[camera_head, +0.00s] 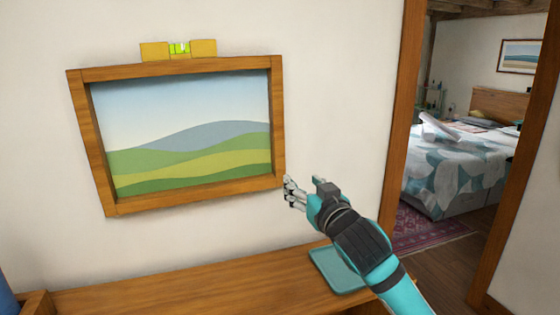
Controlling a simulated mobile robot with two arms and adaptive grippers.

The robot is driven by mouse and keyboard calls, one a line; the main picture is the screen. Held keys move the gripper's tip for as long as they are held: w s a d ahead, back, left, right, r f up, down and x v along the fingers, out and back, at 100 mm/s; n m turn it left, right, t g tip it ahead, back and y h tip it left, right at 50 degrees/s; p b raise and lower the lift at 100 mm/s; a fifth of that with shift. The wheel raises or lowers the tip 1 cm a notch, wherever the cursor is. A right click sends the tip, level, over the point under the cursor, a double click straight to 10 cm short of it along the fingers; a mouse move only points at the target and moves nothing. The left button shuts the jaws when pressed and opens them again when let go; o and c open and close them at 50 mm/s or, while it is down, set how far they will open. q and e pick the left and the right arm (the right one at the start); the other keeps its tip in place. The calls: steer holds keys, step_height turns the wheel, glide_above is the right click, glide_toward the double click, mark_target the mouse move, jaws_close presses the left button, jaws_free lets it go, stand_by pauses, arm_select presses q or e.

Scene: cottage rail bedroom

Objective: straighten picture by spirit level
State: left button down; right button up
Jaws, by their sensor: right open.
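A wood-framed landscape picture (180,203) hangs on the white wall. It looks tilted, its left side reaching lower than its right. A yellow spirit level (203,48) with a green vial (180,48) lies along the frame's top edge. I cannot make out the bubble exactly. My right gripper (302,187) is open and empty. Its fingertips are close beside the frame's lower right corner; I cannot tell whether they touch it. My left gripper is not in view.
A wooden surface (190,292) runs below the picture, with a teal tray (328,272) under my right arm. On the right, a wood-framed opening or mirror (401,120) shows a bed (455,165) and rug. The wall around the picture is clear.

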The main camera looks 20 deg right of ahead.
mark_target(280, 162)
steer(key=w+p, duration=0.2)
steer(key=w, duration=0.6)
steer(key=w+p, duration=0.2)
steer(key=w, duration=0.6)
steer(key=shift+w+a+f, duration=0.1)
steer(key=shift+w+a, duration=0.05)
steer(key=shift+a, duration=0.05)
steer(key=shift+c, duration=0.3)
jaws_close()
